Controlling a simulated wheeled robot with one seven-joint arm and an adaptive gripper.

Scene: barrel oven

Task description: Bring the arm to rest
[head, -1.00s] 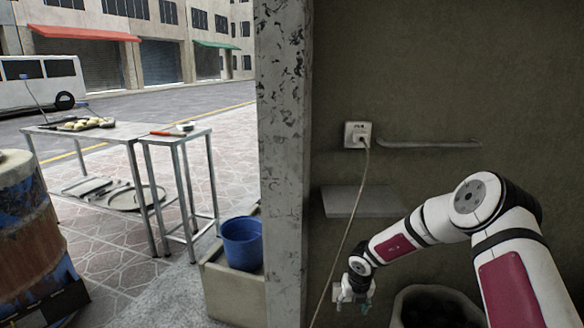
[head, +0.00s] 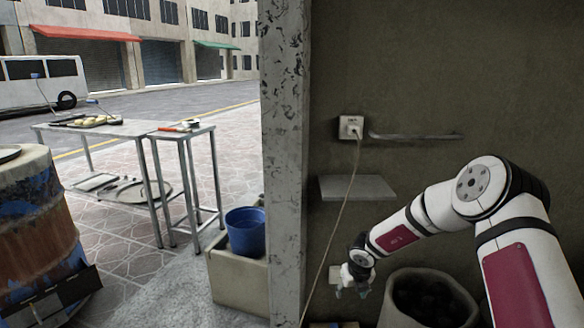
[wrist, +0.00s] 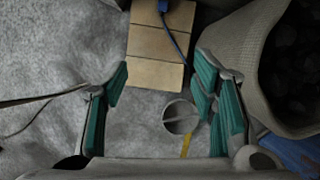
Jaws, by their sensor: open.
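My gripper (head: 352,288) hangs low at the end of my bent arm, in front of the dark wall and left of a sack-like container. In the wrist view, its green-padded fingers (wrist: 160,100) are spread apart with nothing between the pads. Below them, grey floor shows, along with a round grey ring-like object (wrist: 181,117) and a light wooden block or board (wrist: 160,45). The gripper appears clear of these things, though the exact height is hard to tell.
The container (head: 428,300) of dark lumps stands close right of my gripper. A wall shelf (head: 357,188), cord (head: 346,200) and concrete pillar (head: 286,150) are nearby. A barrel (head: 35,225), metal tables (head: 95,130) and blue bucket (head: 246,232) are left.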

